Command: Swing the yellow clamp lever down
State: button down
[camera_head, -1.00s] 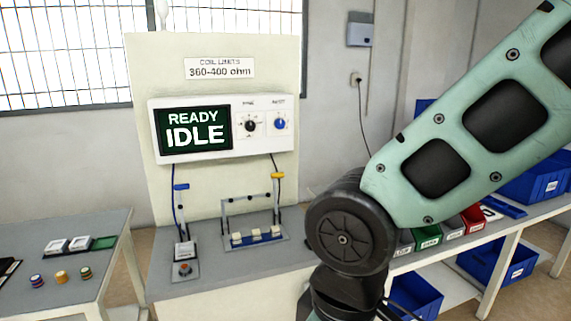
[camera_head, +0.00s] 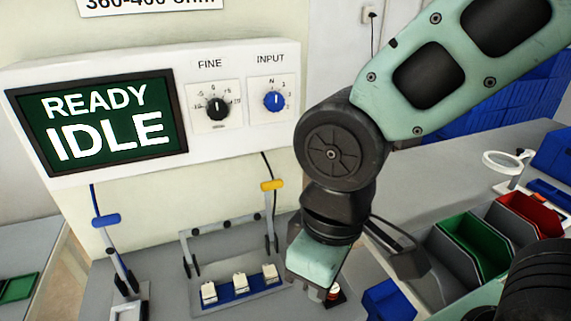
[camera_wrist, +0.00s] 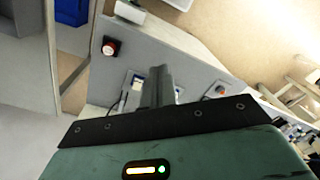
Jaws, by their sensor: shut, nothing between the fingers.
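The yellow clamp lever (camera_head: 272,185) stands up at the right end of the clamp frame (camera_head: 225,230) in the head view, its yellow grip at the top. A blue strip (camera_head: 245,293) with white blocks lies in front of the frame. My gripper hangs just right of the lever in the head view, with its fingers hidden there; a gap shows between its body and the lever. In the wrist view my gripper (camera_wrist: 159,80) is shut and empty, pointing over the grey bench. I cannot make out the yellow lever in the wrist view.
A blue-handled lever (camera_head: 106,220) stands to the left. The READY IDLE display box (camera_head: 200,152) is above the clamp. A red button (camera_wrist: 111,47) sits on the bench, near my gripper. Green (camera_head: 475,245) and red (camera_head: 535,215) bins stand at the right.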

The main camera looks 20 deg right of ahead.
jog(key=shift+w, duration=0.25)
